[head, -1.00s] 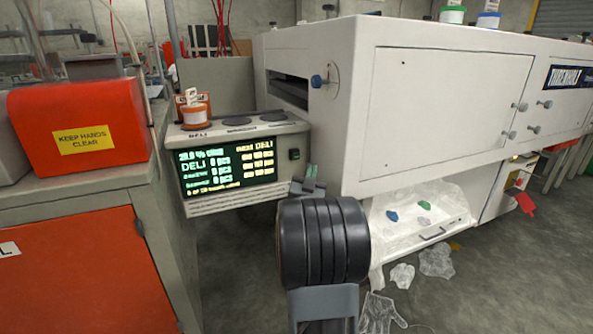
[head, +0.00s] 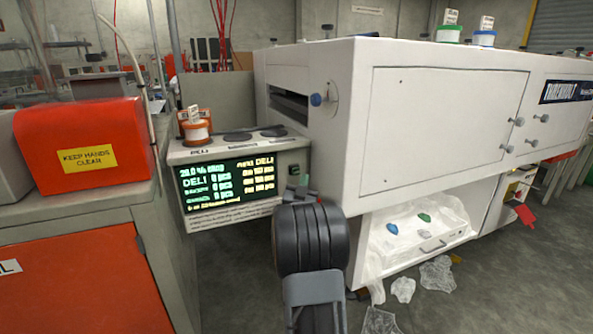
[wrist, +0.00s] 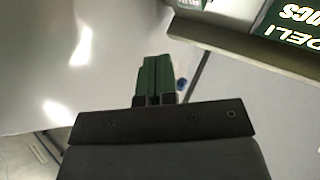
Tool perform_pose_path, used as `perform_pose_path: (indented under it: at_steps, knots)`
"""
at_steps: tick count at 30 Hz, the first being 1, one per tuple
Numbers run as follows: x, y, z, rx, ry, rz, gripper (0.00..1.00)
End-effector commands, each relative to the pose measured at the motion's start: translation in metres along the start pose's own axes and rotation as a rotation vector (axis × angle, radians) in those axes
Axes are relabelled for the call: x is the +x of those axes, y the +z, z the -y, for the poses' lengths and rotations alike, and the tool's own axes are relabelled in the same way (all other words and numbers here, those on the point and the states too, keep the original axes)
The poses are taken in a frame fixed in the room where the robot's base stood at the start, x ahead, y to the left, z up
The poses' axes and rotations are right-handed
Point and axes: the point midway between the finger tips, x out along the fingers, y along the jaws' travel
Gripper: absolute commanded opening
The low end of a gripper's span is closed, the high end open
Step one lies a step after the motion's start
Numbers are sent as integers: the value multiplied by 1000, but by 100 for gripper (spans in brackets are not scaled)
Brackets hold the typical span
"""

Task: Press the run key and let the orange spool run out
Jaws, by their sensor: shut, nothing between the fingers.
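The orange spool (head: 196,131) stands upright on the left spot of the console's top, with a small tag card above it. The console (head: 247,154) has a lit screen reading DELI, and its corner shows in the wrist view (wrist: 228,34). A small dark green key (head: 293,170) sits right of the screen; I cannot read a label on it. My gripper (head: 304,181) is shut and empty, its tips just below and right of that key in the head view. Its green fingertips (wrist: 155,80) show in the wrist view, apart from the console.
A large white machine (head: 440,115) stands close on the right, with a tray (head: 420,240) of coloured pieces below it. A red box (head: 85,146) sits on a bench at left. Clear plastic scraps (head: 403,289) lie on the floor.

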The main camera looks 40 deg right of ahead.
Motion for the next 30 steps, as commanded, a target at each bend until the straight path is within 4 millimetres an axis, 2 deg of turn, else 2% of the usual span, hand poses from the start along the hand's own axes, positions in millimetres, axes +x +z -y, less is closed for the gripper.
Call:
perform_pose_path:
  at_steps: [12,30]
  knots:
    - [21,16,15,1,0,0,0]
    - [23,17,17,1,0,0,0]
